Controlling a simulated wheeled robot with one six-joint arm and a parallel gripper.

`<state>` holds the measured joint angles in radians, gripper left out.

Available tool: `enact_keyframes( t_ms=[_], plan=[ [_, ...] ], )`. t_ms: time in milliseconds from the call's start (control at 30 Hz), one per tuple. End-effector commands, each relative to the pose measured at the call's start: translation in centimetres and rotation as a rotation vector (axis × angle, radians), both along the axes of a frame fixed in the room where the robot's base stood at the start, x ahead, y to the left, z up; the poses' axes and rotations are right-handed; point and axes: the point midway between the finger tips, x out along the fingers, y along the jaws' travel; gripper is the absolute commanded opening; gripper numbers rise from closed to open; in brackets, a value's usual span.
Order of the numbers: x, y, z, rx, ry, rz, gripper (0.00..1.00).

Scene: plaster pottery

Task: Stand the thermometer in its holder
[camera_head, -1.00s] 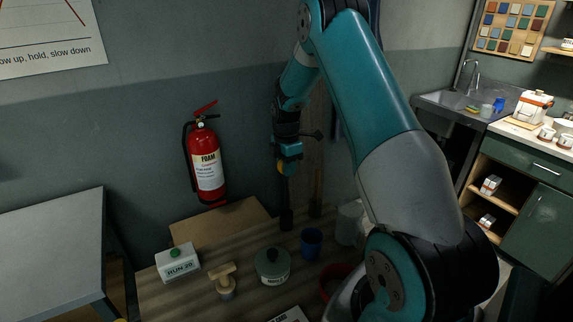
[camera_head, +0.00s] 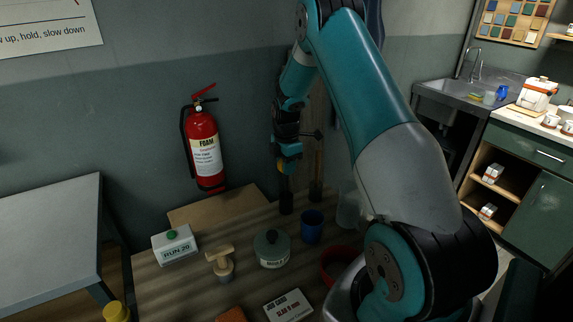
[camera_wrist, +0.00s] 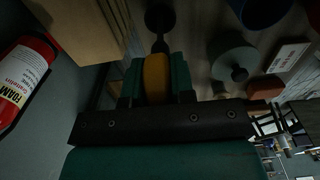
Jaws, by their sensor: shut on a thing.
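My gripper (camera_head: 287,156) hangs over the far part of the wooden table. It is shut on a yellow-orange piece (camera_wrist: 157,78), which I take for the thermometer's grip. It also shows under the fingers in the head view (camera_head: 287,168). A dark stem runs from it towards a dark round piece (camera_wrist: 159,18) in the wrist view. In the head view a dark upright cylinder (camera_head: 286,203), perhaps the holder, stands below the gripper. A similar dark one (camera_head: 316,190) stands to its right. I cannot tell whether the stem's tip is inside the cylinder.
A blue cup (camera_head: 311,227), a clear vessel (camera_head: 348,210), a grey-green lidded pot (camera_head: 271,249), a wooden stamp-like tool (camera_head: 221,265), a RUN 20 box (camera_head: 175,246) and a red bowl (camera_head: 338,262) stand nearby. A fire extinguisher (camera_head: 205,150) hangs on the wall.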

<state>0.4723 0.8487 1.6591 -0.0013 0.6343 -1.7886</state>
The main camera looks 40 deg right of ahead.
Motion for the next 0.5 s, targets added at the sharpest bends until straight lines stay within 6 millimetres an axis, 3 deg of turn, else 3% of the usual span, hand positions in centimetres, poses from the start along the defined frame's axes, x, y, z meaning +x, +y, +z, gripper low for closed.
enact_keyframes(
  t_ms=[133, 167, 267, 500],
  plan=[
    [0.01, 0.0, 0.05, 0.0, 0.0, 0.0, 0.0],
    [0.01, 0.0, 0.05, 0.0, 0.0, 0.0, 0.3],
    [0.01, 0.0, 0.05, 0.0, 0.0, 0.0, 0.53],
    [0.0, 0.0, 0.05, 0.0, 0.0, 0.0, 0.53]
  ],
)
